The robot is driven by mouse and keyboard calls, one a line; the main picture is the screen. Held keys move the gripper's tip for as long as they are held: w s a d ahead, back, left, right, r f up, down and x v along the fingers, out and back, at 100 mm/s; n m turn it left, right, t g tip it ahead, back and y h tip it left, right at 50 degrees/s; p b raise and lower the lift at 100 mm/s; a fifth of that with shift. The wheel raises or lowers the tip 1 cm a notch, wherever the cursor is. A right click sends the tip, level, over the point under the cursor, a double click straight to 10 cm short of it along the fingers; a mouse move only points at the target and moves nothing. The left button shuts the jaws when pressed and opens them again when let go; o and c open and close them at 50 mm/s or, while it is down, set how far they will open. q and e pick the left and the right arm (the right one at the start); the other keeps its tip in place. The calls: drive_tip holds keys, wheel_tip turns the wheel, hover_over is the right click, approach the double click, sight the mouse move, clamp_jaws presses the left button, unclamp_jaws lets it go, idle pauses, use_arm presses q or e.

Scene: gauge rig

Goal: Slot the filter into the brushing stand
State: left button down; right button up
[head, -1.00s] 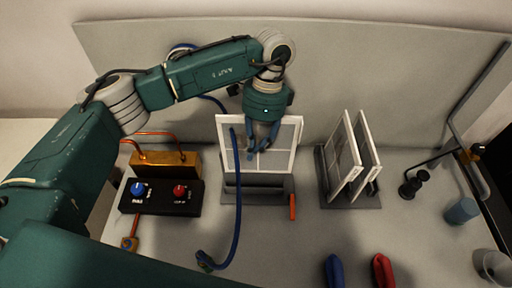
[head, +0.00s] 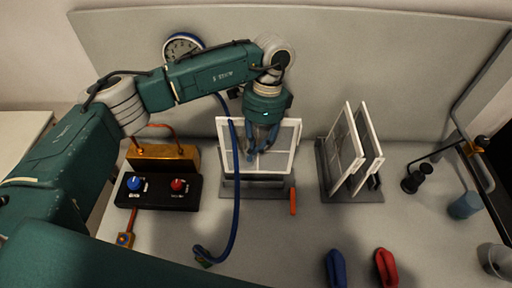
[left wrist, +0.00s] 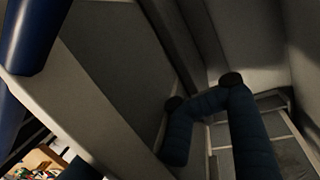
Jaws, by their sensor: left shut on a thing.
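A white-framed filter (head: 292,151) with a crossed grid stands upright in the middle of the head view. Its lower edge is at a grey slotted stand (head: 275,193); I cannot tell whether it sits fully in the slot. My left gripper (head: 257,151) is shut on the filter from above, its blue fingers covering part of the frame and grid. In the left wrist view the blue fingers (left wrist: 215,125) show close to pale frame bars and dark panels. My right gripper is not in view.
A second grey stand (head: 360,196) at right holds two white-framed panels (head: 343,150). A blue hose (head: 237,205) runs beside the middle stand. A black control box (head: 158,193) is at left, an orange-handled tool (head: 293,201) close at right. Blue and red clamps (head: 386,268) lie in front.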

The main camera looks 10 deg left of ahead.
use_arm(q)
drive_tip(key=shift+b+x, duration=0.3)
drive_tip(key=shift+x, duration=0.5)
drive_tip(key=shift+w, duration=0.2)
idle(0.3)
idle(0.8)
drive_tip(key=shift+f, duration=0.2)
drive_tip(key=shift+w+b+x, duration=0.2)
drive_tip(key=shift+b+x, duration=0.35)
drive_tip(key=shift+x, duration=0.35)
drive_tip(key=shift+w+b+x, duration=0.2)
drive_tip(key=shift+b+x, duration=0.35)
drive_tip(key=shift+x, duration=0.3)
drive_tip(key=c, duration=0.8)
unclamp_jaws()
drive_tip(key=shift+d+f, duration=0.1)
drive_tip(key=shift+d, duration=0.05)
drive_tip(key=shift+s, duration=0.1)
